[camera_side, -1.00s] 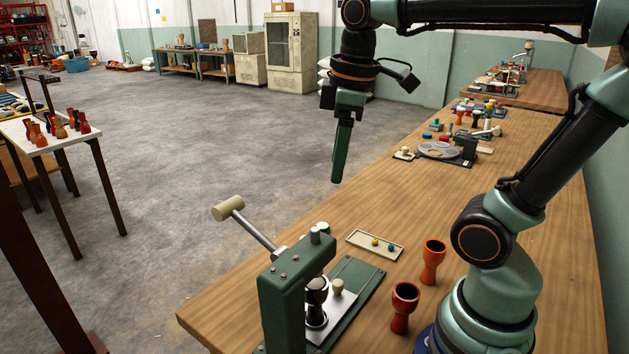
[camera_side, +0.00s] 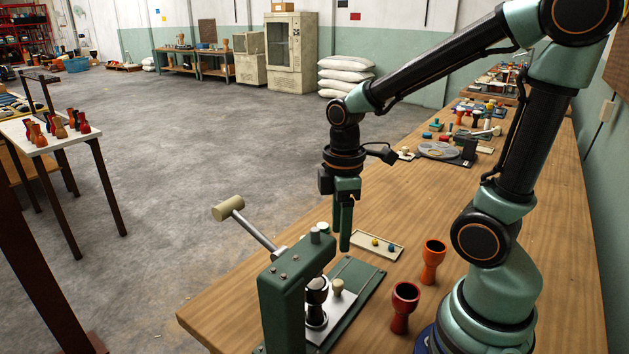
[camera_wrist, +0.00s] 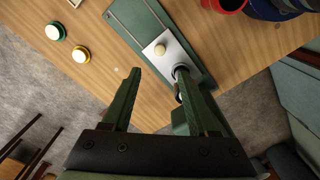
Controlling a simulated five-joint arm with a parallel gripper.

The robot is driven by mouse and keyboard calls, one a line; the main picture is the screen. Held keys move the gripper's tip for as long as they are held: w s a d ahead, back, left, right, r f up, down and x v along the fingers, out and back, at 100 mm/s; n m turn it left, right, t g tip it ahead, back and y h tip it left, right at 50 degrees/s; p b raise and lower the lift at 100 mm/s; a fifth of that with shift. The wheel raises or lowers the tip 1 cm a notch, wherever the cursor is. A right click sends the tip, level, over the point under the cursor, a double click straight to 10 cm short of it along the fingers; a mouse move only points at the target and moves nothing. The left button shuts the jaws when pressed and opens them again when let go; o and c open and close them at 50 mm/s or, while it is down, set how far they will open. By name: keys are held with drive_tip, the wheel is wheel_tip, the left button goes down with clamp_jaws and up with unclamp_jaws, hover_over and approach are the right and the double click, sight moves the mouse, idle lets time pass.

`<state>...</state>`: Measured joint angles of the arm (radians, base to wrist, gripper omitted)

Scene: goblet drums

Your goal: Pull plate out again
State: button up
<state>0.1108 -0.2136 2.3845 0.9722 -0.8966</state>
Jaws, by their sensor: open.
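The silver plate (camera_side: 343,303) lies on the green bed of a press (camera_side: 284,298), with a pale wooden knob (camera_side: 338,286) standing on it. In the wrist view the plate (camera_wrist: 177,47) and its knob (camera_wrist: 160,49) are just beyond my fingertips. The plate's inner end reaches under the press's dark punch (camera_side: 317,291). My gripper (camera_side: 342,247) hangs fingers down above and behind the press bed, apart from the knob. In the wrist view my gripper (camera_wrist: 158,74) is open, with nothing between its fingers.
The press lever (camera_side: 246,226) sticks out to the left. A shallow tray (camera_side: 376,245) with small yellow and blue knobs is behind the bed. An orange goblet (camera_side: 432,262) and a red goblet (camera_side: 403,306) stand to the right.

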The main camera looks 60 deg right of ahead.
sight(338, 282)
wheel_tip(338, 282, down, 12)
drive_tip(key=shift+f, duration=0.15)
idle(0.5)
clamp_jaws()
idle(1.4)
